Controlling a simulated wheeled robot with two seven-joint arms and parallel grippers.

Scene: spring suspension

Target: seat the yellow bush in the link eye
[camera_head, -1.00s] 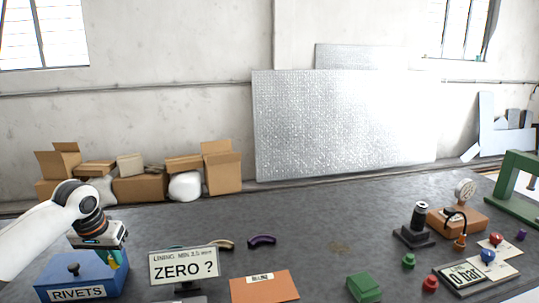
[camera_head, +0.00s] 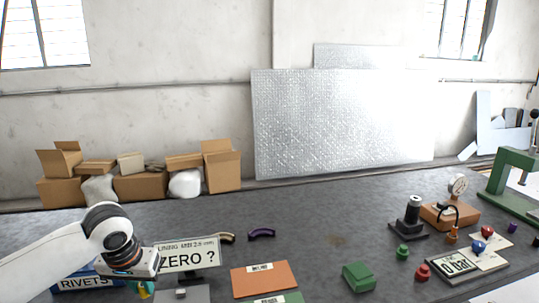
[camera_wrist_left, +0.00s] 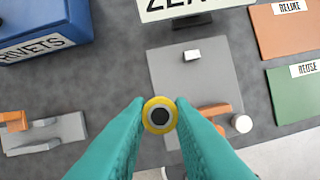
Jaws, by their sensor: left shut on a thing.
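The yellow bush (camera_wrist_left: 159,102), a yellow ring with a grey band and dark centre, sits between the teal fingertips of my left gripper (camera_wrist_left: 159,114) in the left wrist view. The gripper is shut on it, above the bench. In the head view my left gripper (camera_head: 143,287) is low, in front of the blue box, with a bit of yellow at its tips. A grey plate (camera_wrist_left: 170,72) lies below and beyond the bush in the wrist view. An orange part (camera_wrist_left: 213,108) on it is partly hidden by the right finger. I cannot make out the link eye. My right gripper is not in view.
A blue RIVETS box (camera_wrist_left: 60,15) and a grey-and-orange fixture (camera_wrist_left: 50,132) are on the left. The ZERO sign (camera_head: 187,257) stands behind the plate. Orange (camera_head: 265,279) and green (camera_wrist_left: 295,95) labelled mats lie right. A white cylinder (camera_wrist_left: 242,123) stands near the orange part.

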